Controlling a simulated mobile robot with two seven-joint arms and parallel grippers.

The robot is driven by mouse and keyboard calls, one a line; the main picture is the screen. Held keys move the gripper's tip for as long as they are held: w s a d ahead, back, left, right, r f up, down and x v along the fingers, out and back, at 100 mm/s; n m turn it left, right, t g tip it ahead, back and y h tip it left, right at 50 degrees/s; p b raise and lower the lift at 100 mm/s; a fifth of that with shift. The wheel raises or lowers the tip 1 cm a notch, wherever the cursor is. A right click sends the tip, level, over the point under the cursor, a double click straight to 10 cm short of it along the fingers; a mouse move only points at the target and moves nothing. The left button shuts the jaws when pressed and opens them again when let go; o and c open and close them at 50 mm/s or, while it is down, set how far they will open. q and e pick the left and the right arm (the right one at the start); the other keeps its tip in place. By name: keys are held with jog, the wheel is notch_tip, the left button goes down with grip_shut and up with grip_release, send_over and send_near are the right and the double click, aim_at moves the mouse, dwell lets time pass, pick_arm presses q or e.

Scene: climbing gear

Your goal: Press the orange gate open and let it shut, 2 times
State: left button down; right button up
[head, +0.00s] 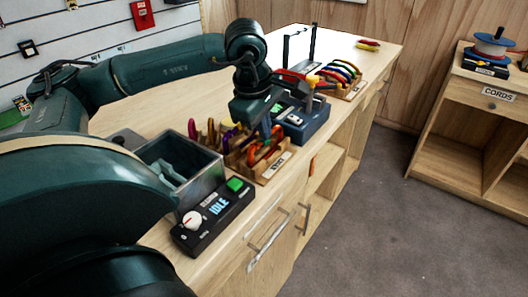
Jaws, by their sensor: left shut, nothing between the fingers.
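An orange carabiner (264,154) stands in a wooden rack (277,168) with a small label on its front, near the front edge of the counter. I cannot make out whether its gate is open or shut. My left gripper (267,132) points down over the rack from above, shut, with its fingertips close to the top of the orange carabiner. I cannot tell whether they touch it. The gripper hides part of the rack behind it. My right gripper is not in view.
A grey bin (180,165) and a black box with a screen reading IDLE (213,216) are left of the rack. A blue device (304,122) and another rack of coloured carabiners (341,75) are behind it. Open floor (400,215) lies right of the counter.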

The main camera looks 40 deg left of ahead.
pick_arm(q)
jog(key=shift+r+p, duration=2.5)
jog(key=shift+r, duration=0.9)
jog(key=shift+d, duration=0.1)
